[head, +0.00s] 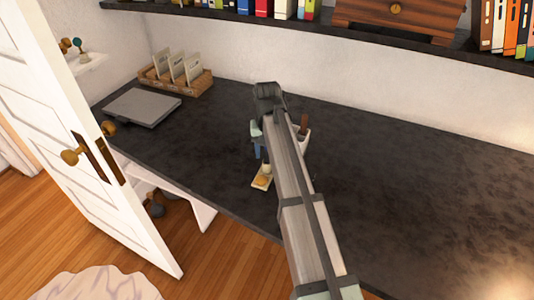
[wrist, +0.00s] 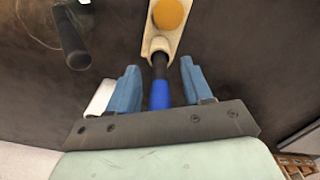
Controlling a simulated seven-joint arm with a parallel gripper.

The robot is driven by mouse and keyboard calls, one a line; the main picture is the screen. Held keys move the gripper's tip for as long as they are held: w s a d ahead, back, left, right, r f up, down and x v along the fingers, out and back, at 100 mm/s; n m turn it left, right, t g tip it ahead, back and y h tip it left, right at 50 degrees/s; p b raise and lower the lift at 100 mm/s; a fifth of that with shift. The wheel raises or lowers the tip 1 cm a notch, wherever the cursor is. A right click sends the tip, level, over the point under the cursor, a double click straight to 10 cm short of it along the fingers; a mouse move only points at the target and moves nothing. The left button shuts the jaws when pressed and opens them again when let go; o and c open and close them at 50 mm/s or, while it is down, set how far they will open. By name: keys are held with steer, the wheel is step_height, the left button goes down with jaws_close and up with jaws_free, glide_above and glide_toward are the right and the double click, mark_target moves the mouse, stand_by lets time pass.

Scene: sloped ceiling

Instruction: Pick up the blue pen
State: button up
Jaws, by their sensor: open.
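The blue pen (wrist: 159,95) shows in the wrist view, with a blue body and a black section toward the top of the picture. It lies between the two blue fingers of my gripper (wrist: 160,72), which are apart, with a gap on each side of it. In the head view my gripper (head: 257,148) is low over the dark desk, and my arm hides much of that spot. I cannot make out the pen there.
A cream holder with an orange round top (wrist: 170,14) adjoins the pen's black end; it also shows in the head view (head: 262,178). A dark cylinder (wrist: 72,38) stands nearby. A closed grey laptop (head: 143,107) and wooden file rack (head: 178,80) sit left. The desk's right side is clear.

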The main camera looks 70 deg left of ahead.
jaws_close()
stand_by(0.3)
steer(key=shift+r, duration=0.1)
step_height(320, 180, up, 10)
steer(key=shift+f, duration=0.1)
stand_by(0.6)
